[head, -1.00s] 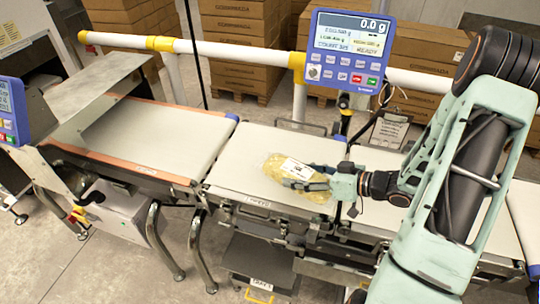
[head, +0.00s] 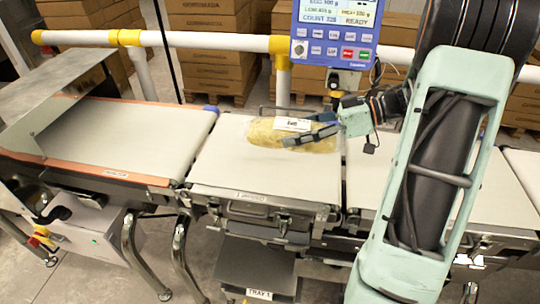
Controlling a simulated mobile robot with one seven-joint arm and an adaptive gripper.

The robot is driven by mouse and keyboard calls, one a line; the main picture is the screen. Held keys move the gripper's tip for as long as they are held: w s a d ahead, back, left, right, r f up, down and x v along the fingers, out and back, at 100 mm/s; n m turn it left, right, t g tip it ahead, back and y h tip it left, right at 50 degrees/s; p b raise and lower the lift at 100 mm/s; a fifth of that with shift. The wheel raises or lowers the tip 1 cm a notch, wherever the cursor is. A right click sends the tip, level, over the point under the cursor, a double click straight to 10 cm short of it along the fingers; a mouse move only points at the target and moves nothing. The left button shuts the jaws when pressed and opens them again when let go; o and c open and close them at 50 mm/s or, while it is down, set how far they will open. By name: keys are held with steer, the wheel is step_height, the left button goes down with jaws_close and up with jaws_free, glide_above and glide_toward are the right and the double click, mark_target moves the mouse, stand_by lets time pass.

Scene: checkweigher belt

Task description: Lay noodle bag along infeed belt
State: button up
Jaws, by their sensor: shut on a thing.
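The noodle bag (head: 262,133), clear with yellow noodles and a white label, is at the far side of the middle belt section (head: 240,175). Its long side runs roughly left to right, along the line of belts. My gripper (head: 306,131) reaches in from the right and is shut on the bag, with one dark finger in front and part of the other behind. The fingers cover part of the bag's right half. I cannot tell whether the bag rests on the belt or is held just above it.
An orange-edged belt (head: 110,135) lies to the left, partly under a metal hood (head: 50,90). Another belt section (head: 375,185) adjoins on the right. A blue display (head: 336,32) and a white rail (head: 220,43) stand behind. The middle section's near part is clear.

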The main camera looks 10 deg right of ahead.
steer(key=w+a+f, duration=0.1)
steer(key=w+f, duration=0.1)
steer(key=w, duration=0.2)
steer(key=w+a+f, duration=0.1)
steer(key=w+f, duration=0.2)
steer(key=w+a+f, duration=0.2)
steer(key=w+f, duration=0.1)
steer(key=w, duration=0.1)
steer(key=shift+w+b, duration=0.3)
steer(key=shift+b, duration=0.05)
steer(key=shift+w+a+f, duration=0.2)
steer(key=shift+w+f, duration=0.25)
steer(key=shift+f, duration=0.1)
steer(key=shift+w+a+f, duration=0.1)
steer(key=shift+w+f, duration=0.05)
steer(key=shift+f, duration=0.75)
steer(key=shift+w+f, duration=0.1)
steer(key=shift+f, duration=0.75)
steer(key=shift+f, duration=0.1)
steer(key=o, duration=1.6)
steer(key=shift+f, duration=0.1)
steer(key=shift+o, duration=0.2)
steer(key=v, duration=1.2)
